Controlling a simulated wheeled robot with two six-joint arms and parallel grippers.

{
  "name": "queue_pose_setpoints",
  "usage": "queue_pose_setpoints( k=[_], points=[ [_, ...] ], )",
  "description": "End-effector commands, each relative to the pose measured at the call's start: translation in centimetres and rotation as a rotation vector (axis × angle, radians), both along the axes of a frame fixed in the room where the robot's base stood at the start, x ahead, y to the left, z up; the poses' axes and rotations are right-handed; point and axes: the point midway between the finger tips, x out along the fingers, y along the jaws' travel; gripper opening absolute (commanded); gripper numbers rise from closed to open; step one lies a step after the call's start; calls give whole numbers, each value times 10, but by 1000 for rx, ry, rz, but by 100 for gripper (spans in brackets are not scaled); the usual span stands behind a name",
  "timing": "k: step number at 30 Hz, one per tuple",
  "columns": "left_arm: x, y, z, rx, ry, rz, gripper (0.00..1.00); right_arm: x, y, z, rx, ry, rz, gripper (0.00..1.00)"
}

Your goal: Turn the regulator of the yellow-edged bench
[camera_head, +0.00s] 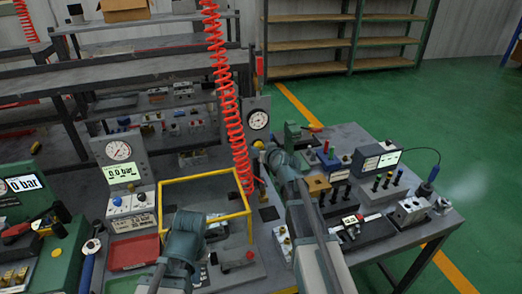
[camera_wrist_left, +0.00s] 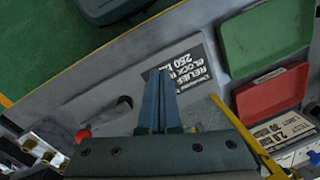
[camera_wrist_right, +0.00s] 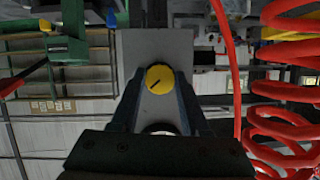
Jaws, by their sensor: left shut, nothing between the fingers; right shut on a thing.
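The regulator is a yellow round knob (camera_wrist_right: 160,80) with a dark pointer line, on a grey upright panel (camera_wrist_right: 151,48). The line slants to the lower left in the right wrist view. My right gripper (camera_wrist_right: 157,88) is shut on the knob, one finger on each side. In the head view my right gripper (camera_head: 268,150) is at the foot of the gauge panel (camera_head: 257,105); the knob is mostly hidden. My left gripper (camera_wrist_left: 160,78) is shut and empty, over the bench beside a "relief block" label (camera_wrist_left: 186,60). Yellow edging (camera_head: 205,178) frames part of the bench.
A coiled red hose (camera_head: 222,90) hangs close to my right gripper. A red tray (camera_head: 133,252) and a gauge panel (camera_head: 121,151) reading 0.0 bar stand left. Valve blocks, posts and a meter (camera_head: 376,158) crowd the right bench. Green floor (camera_head: 390,100) lies clear beyond.

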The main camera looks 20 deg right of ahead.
Motion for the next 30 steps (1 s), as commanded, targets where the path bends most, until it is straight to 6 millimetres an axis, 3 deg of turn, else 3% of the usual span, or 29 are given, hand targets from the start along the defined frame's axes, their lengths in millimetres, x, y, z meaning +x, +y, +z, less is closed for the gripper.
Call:
queue_pose_setpoints(
  k=[18, 30],
  points=[
    [0, 0, -19, 0, 0, 0, 0, 0, -3, -4, 488, 18, 2, 0],
    [0, 0, -27, 0, 0, 0, 0, 0, -2, -3, 655, 25, 2, 0]
  ],
)
